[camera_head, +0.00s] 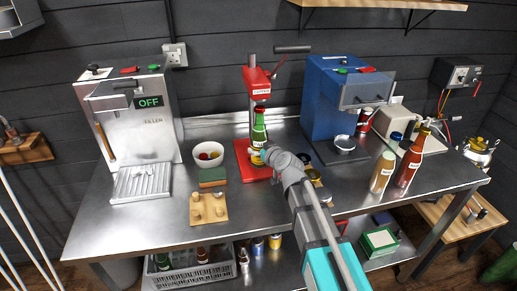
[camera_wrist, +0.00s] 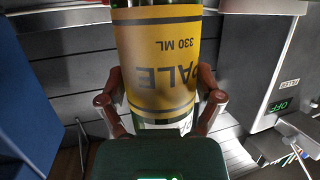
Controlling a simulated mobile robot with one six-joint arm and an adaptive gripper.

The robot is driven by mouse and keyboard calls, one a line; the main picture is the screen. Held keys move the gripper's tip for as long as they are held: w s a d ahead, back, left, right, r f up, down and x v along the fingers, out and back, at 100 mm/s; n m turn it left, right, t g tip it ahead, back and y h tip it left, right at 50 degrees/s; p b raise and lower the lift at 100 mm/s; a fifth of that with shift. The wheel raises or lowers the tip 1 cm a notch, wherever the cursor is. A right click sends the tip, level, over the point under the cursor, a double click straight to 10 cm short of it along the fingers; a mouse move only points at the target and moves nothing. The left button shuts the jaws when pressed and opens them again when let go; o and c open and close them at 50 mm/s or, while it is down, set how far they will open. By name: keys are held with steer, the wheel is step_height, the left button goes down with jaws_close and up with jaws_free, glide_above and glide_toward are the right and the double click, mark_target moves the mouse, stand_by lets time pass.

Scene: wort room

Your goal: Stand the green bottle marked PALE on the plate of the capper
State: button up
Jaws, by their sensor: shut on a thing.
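The green bottle marked PALE (camera_head: 259,131) is upright at the red capper (camera_head: 257,84), below its head and over its red plate (camera_head: 246,168). I cannot tell whether its base touches the plate, because my gripper (camera_head: 264,155) hides the lower part. In the wrist view the bottle (camera_wrist: 165,60) shows large and upside down, with a yellow label reading PALE and 330 ML. The two fingers of my gripper (camera_wrist: 163,103) are shut on it from both sides.
The filler (camera_head: 128,115) with its OFF display stands at the left, a blue machine (camera_head: 328,105) at the right. A white bowl (camera_head: 208,154), a green sponge (camera_head: 212,177) and a wooden board (camera_head: 209,208) lie left of the plate. Two bottles (camera_head: 383,172) (camera_head: 409,163) stand at the right.

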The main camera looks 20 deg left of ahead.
mark_target(262, 124)
steer(key=o, duration=0.7)
steer(key=shift+r, duration=0.15)
step_height(262, 124, up, 9)
steer(key=p, duration=0.9)
steer(key=shift+w+r+p, duration=0.1)
steer(key=shift+r+p, duration=0.35)
steer(key=shift+p, duration=0.15)
